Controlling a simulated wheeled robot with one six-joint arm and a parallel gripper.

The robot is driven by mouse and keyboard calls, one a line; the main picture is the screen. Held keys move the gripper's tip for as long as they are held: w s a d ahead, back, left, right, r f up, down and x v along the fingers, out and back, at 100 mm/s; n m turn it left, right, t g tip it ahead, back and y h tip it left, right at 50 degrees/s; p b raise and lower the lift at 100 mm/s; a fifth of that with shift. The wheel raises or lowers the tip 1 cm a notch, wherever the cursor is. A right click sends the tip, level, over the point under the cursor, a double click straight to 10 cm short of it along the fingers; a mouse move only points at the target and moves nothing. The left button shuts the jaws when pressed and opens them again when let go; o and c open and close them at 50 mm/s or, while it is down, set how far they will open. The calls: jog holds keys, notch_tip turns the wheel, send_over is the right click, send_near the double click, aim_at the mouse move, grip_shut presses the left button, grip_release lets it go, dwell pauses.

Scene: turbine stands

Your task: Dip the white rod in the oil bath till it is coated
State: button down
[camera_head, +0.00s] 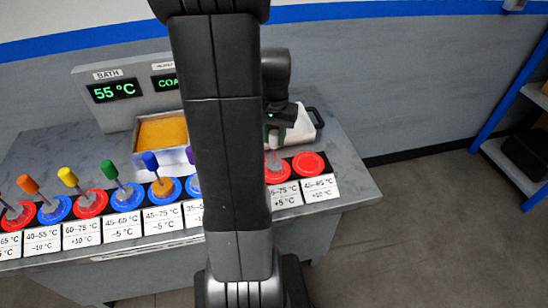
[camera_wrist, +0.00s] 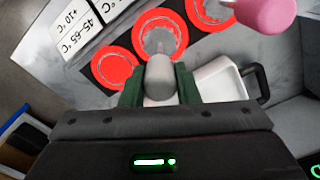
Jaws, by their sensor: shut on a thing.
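My gripper (camera_wrist: 160,88) is shut on the pale grey-white top of the white rod (camera_wrist: 159,72), between its green fingers in the wrist view. The rod is over or in a red ring stand (camera_wrist: 178,22); whether its lower end is seated there I cannot tell. In the head view my arm hides most of the rod and gripper. The oil bath (camera_head: 163,132) is an open container of orange liquid, at the back of the table to the left of my arm. The bath display (camera_head: 114,90) reads 55 °C. A second display (camera_head: 164,82) is partly hidden by my arm.
Rods with orange, yellow, green (camera_head: 109,169) and blue (camera_head: 150,161) handles stand in a row of labelled rings. A pink handle (camera_wrist: 265,14) is beside my gripper. An empty red ring (camera_head: 308,163) is at the right end. A white tray (camera_head: 302,127) with a black handle stands behind.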

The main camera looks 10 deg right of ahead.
jog(key=shift+r, duration=0.2)
jog(key=shift+r+p, duration=0.85)
jog(key=shift+r, duration=0.05)
